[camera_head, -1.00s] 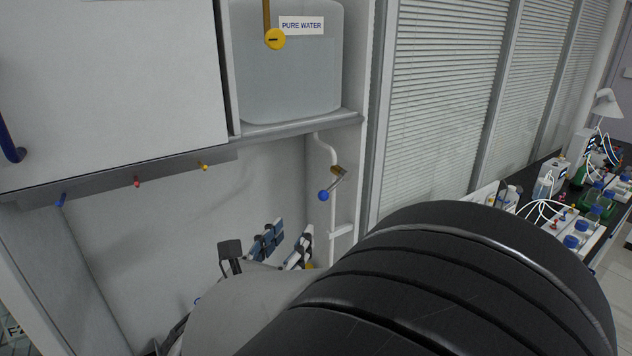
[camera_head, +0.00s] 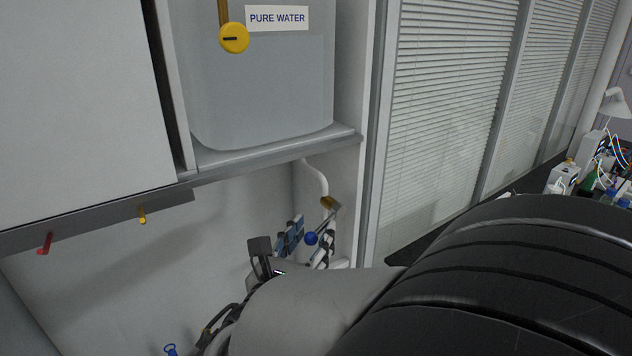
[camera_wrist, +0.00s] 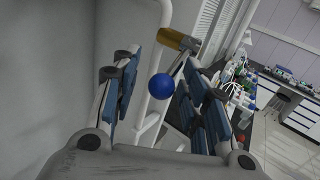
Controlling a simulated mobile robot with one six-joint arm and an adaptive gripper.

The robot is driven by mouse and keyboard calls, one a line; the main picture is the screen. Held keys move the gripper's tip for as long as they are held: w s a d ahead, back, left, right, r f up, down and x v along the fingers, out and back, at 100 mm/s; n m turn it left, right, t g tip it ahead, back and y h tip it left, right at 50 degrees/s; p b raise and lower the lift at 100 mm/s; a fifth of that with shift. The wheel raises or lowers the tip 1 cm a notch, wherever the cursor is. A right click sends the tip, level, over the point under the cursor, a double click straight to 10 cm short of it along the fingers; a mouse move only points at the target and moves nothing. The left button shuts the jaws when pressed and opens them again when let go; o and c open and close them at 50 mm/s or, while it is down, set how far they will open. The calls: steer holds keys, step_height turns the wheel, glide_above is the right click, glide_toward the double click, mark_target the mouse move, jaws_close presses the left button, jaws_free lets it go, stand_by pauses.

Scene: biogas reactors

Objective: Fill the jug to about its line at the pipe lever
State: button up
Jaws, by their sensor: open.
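The pipe lever ends in a blue ball knob (camera_head: 311,238), joined by a thin metal rod to a brass fitting (camera_head: 329,203) on a white pipe (camera_head: 316,178) under the water tank's shelf. In the wrist view the blue knob (camera_wrist: 161,86) appears between the two spread fingers, with the brass fitting (camera_wrist: 179,40) just beyond. My gripper (camera_head: 308,246) is open and its blue-padded fingers stand around the knob's line of sight. I cannot tell whether they touch it. I can make out no jug in either view.
A clear tank (camera_head: 262,95) labelled pure water, with a yellow knob (camera_head: 233,38), sits on the shelf above. A white cabinet (camera_head: 75,110) is at left, with red and yellow hooks below. A cluttered lab bench (camera_wrist: 240,88) lies to the right.

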steer(key=shift+s+r, duration=0.15)
steer(key=shift+s, duration=0.3)
steer(key=shift+c, duration=0.3)
steer(key=shift+w, duration=0.15)
steer(key=shift+c, duration=1.4)
jaws_close()
